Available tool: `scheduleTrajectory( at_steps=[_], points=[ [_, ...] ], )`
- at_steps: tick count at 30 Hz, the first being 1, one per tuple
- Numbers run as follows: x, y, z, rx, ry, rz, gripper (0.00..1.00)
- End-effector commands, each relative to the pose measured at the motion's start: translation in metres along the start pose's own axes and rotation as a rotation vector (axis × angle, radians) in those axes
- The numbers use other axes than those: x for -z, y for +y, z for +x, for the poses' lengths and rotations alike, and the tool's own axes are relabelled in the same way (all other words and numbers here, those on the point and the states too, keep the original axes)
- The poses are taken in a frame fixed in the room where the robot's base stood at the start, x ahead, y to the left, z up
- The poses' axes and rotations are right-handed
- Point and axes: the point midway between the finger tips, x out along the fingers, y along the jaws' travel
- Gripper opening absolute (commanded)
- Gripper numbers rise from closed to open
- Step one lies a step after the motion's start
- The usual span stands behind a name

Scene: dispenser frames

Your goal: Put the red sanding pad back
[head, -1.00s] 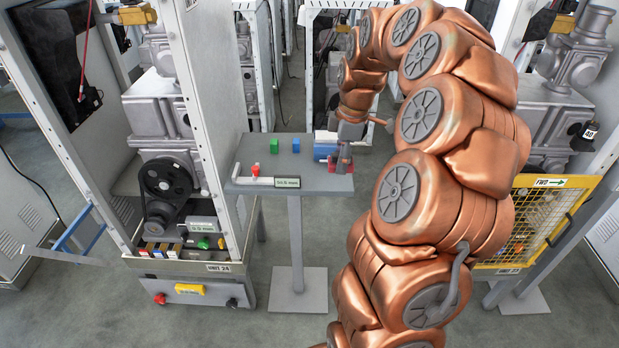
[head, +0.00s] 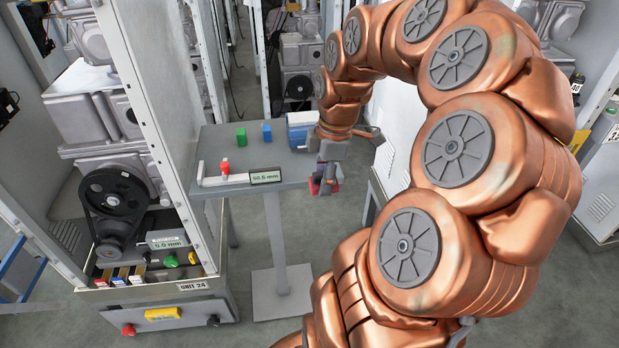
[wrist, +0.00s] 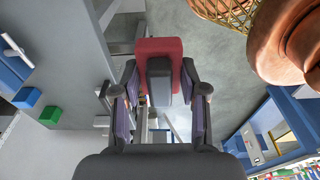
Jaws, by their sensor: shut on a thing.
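The red sanding pad (wrist: 145,48) is a red slab with a grey block on it, in the upper middle of the wrist view. My gripper (wrist: 160,95) is shut on it, with a finger on each side of the grey block. In the head view my gripper (head: 325,182) hangs at the right end of the grey table (head: 215,145), and red parts of the pad (head: 335,187) show around the fingers. The wrist view shows floor beneath the pad, with the table surface off to the left. The fingers hide part of the pad in the head view.
On the table are a green block (head: 241,138), a blue block (head: 267,132), a blue-and-white item (head: 302,135) at the back right and a measuring gauge (head: 235,178) at the front. An open machine cabinet (head: 160,130) stands left. A yellow mesh (wrist: 225,12) shows in the wrist view.

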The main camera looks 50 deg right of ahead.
Motion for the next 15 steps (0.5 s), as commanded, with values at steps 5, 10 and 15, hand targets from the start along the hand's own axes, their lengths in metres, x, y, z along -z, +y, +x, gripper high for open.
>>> scheduleTrajectory(
  at_steps=[5,10,15],
  points=[
    [-0.005,-0.012,0.011,-0.001,-0.002,-0.004,0.10],
    [-0.004,0.002,0.011,0.002,-0.003,-0.003,0.10],
    [-0.003,0.026,0.012,-0.003,-0.003,-0.003,0.10]
  ],
)
